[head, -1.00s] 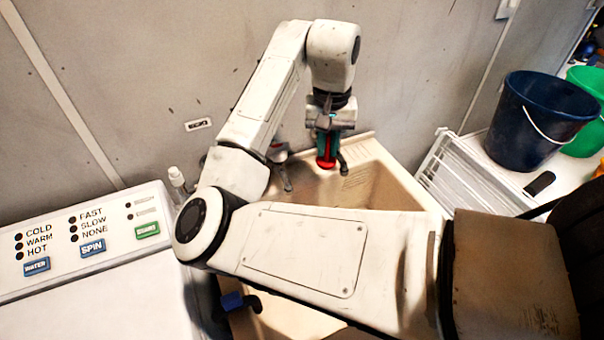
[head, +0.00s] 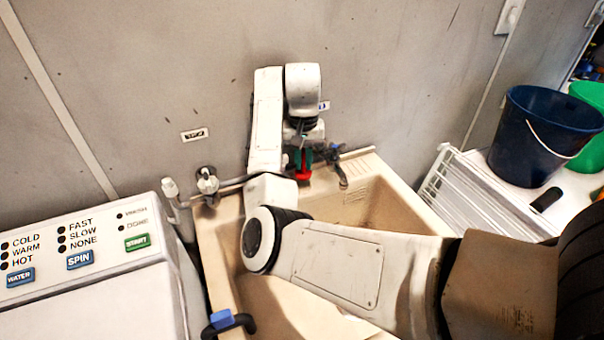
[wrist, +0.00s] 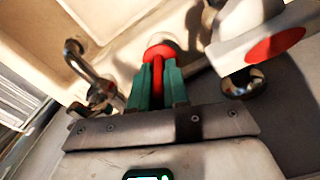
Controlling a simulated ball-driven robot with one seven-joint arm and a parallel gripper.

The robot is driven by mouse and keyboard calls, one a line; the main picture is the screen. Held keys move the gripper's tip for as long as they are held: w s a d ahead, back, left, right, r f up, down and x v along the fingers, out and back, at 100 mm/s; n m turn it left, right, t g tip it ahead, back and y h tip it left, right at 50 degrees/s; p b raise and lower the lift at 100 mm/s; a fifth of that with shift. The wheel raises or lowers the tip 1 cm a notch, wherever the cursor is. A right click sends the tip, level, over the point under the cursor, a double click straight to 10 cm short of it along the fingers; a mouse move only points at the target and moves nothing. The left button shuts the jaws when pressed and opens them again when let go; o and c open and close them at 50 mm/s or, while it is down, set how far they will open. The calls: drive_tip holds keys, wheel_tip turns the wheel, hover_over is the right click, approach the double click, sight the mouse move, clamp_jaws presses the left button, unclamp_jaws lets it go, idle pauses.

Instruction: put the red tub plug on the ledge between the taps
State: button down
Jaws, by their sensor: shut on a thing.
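The red tub plug (head: 303,177) is held in my gripper (head: 303,160), low over the back of the beige tub (head: 375,205). In the wrist view the red plug (wrist: 160,54) sits between the green fingers of my gripper (wrist: 158,85), which are shut on it. The left tap (head: 208,183) is on the wall side, left of my arm. The right tap (head: 338,160) is just right of the gripper. The back ledge between the taps is partly hidden by my arm. I cannot tell whether the plug touches the ledge.
A washing machine (head: 85,260) stands left of the tub. A white drying rack (head: 475,195), a dark blue bucket (head: 540,130) and a green bucket (head: 590,100) are at the right. A blue-handled valve or hose (head: 222,320) is at the tub's front left. The wall is close behind my gripper.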

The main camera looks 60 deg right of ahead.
drive_tip(key=shift+w+d+f, duration=0.3)
drive_tip(key=shift+f, duration=0.1)
drive_tip(key=shift+w+f+p, duration=0.1)
drive_tip(key=shift+f+p, duration=0.3)
drive_tip(key=shift+f, duration=1.2)
drive_tip(key=shift+f, duration=0.15)
drive_tip(key=c, duration=1.1)
unclamp_jaws()
wheel_tip(320, 180, up, 12)
drive_tip(key=shift+d+r+p, duration=0.1)
drive_tip(key=shift+r+p, duration=0.05)
drive_tip(key=shift+p, duration=0.15)
